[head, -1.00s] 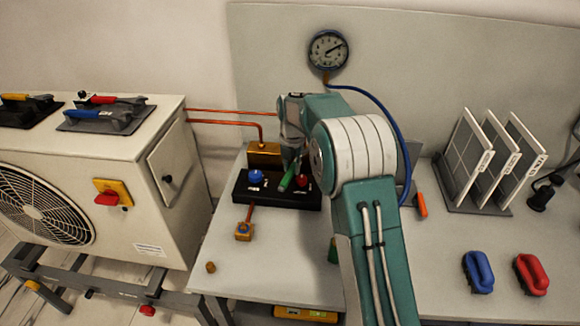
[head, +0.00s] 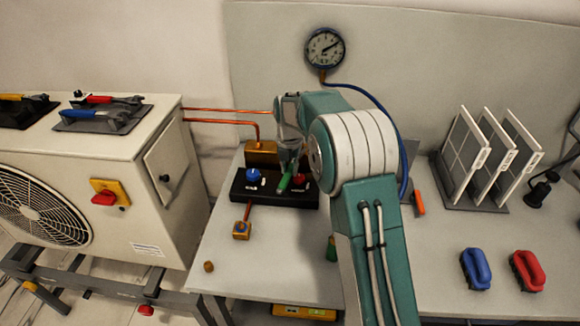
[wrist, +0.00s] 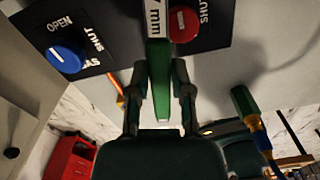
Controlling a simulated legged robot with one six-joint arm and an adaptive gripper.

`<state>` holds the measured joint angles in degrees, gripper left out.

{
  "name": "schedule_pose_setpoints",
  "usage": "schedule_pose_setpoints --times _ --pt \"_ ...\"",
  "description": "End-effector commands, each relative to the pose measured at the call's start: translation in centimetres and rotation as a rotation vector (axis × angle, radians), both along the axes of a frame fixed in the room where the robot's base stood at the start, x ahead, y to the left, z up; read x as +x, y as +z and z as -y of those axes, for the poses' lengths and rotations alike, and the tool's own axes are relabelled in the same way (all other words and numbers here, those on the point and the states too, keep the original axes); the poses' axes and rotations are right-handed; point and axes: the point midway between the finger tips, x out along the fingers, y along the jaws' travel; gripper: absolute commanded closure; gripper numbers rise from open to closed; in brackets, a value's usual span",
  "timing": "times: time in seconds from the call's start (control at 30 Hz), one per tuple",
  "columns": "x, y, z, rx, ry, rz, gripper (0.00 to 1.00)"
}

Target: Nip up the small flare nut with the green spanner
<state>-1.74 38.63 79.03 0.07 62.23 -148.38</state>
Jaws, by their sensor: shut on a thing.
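My gripper (wrist: 160,78) is shut on the green spanner (wrist: 159,88). The spanner carries a white label ending in "7 mm", and its far end runs out of the top of the wrist view. In the head view the green spanner (head: 284,182) shows below my wrist, over the black valve block (head: 240,190), between the blue knob (head: 253,175) and the red knob (head: 299,181). A small brass fitting (head: 241,230) sits at the end of a short copper pipe in front of the block. I cannot tell which fitting is the small flare nut. The spanner's jaw is hidden.
A small brass piece (head: 208,267) lies near the table's front left edge. A green-handled item (wrist: 243,103) stands to the right in the wrist view. The pressure gauge (head: 325,47) hangs behind. Blue and red brushes (head: 476,269) lie on the right, with bare table around them.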

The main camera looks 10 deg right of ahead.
Motion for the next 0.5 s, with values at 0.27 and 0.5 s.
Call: schedule_pose_setpoints --times 0.27,0.5 --pt "-0.8 0.1 -0.5 0.000 0.000 0.001 1.00" --pt "-1.5 0.1 -0.9 0.000 0.000 0.001 1.00"
